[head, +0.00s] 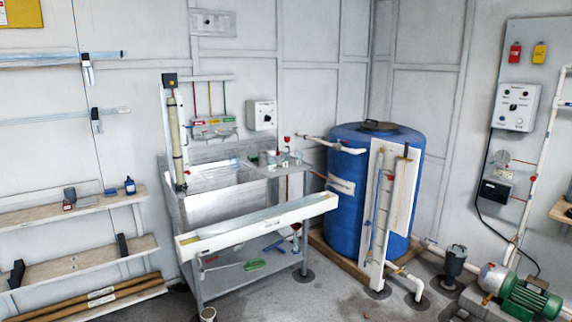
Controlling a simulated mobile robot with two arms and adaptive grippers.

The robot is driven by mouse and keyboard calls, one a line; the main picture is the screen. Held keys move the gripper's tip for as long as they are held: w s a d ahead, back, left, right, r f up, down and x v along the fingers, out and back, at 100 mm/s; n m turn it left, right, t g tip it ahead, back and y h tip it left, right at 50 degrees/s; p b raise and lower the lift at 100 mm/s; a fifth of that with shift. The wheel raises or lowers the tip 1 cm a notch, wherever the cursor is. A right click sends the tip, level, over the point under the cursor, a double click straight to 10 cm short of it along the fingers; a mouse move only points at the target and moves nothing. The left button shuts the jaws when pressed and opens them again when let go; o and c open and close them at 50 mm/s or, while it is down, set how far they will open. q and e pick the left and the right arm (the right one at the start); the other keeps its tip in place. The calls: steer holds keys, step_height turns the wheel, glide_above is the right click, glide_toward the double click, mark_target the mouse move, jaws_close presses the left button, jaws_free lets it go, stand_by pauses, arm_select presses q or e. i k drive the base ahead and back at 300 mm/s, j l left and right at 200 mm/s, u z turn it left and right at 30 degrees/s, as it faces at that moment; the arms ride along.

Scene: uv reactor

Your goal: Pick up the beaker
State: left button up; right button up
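Several small vessels stand on the metal side shelf right of the sink. One is a small grey cup-like vessel (271,159), and beside it is a small clear or pale vessel (284,158). They are too small for me to tell which is the beaker. Neither of my grippers shows in the head view.
The metal sink bench (217,200) stands against the back wall, with a long white trough (258,226) across its front. A blue barrel (350,185) stands to its right. Wooden shelves (72,210) are at left. A green motor (530,298) sits at lower right.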

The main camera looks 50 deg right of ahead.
mark_target(234, 160)
steer(key=z, duration=1.25)
steer(key=i+l, duration=0.35)
steer(key=i, duration=0.15)
